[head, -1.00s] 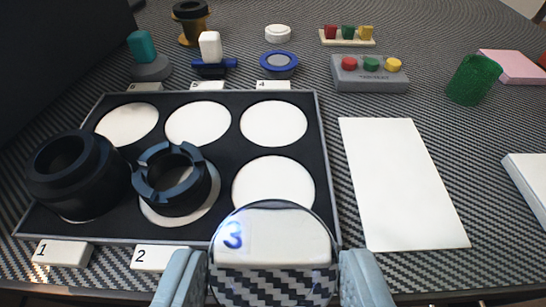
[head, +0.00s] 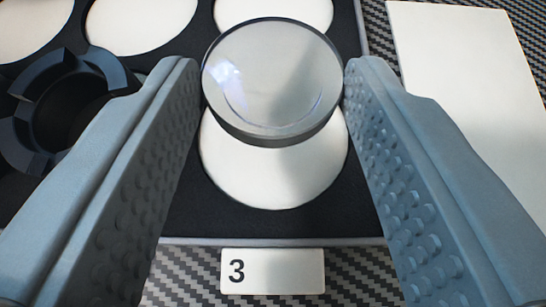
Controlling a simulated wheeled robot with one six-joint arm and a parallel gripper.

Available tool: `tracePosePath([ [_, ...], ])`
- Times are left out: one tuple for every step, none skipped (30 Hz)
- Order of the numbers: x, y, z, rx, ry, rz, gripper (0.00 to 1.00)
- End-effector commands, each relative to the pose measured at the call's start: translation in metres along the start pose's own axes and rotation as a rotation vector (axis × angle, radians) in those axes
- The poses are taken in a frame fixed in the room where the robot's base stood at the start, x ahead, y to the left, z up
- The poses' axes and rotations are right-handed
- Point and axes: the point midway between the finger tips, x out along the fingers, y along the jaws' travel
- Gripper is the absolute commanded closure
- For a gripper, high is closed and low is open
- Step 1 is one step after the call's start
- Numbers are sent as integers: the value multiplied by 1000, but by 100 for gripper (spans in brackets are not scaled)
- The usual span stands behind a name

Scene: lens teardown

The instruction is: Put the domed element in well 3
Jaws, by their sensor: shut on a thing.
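My gripper (head: 272,85) is shut on the domed element (head: 272,78), a clear round lens with a dark rim, held between the two blue-grey fingertips. The lens is over the upper part of well 3 (head: 275,190), a white round well in the black tray, and hides that part. I cannot tell whether its lower edge touches the well. The label reading 3 (head: 272,271) lies in front of the tray below this well.
A black notched ring (head: 62,105) sits in the well to the left, partly behind my left finger. White empty wells (head: 140,22) lie farther back. A blank white card (head: 470,90) lies right of the tray (head: 355,222) on the woven mat.

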Motion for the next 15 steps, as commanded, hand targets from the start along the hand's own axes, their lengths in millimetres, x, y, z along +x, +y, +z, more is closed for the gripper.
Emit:
tracePosePath([
  [1,0,2,0,-1,0,79],
  [2,0,4,0,-1,0,79],
  [3,0,6,0,0,0,79],
  [5,0,8,0,0,0,79],
  [6,0,11,0,-1,0,79],
  [8,0,15,0,-2,0,79],
  [10,0,19,0,-2,0,79],
  [12,0,22,0,-2,0,79],
  [15,0,28,0,-2,0,79],
  [17,0,31,0,-3,0,79],
  [18,0,33,0,-2,0,79],
  [19,0,34,0,0,0,79],
  [19,0,34,0,1,0,79],
  [19,0,34,0,1,0,79],
  [19,0,34,0,2,0,79],
])
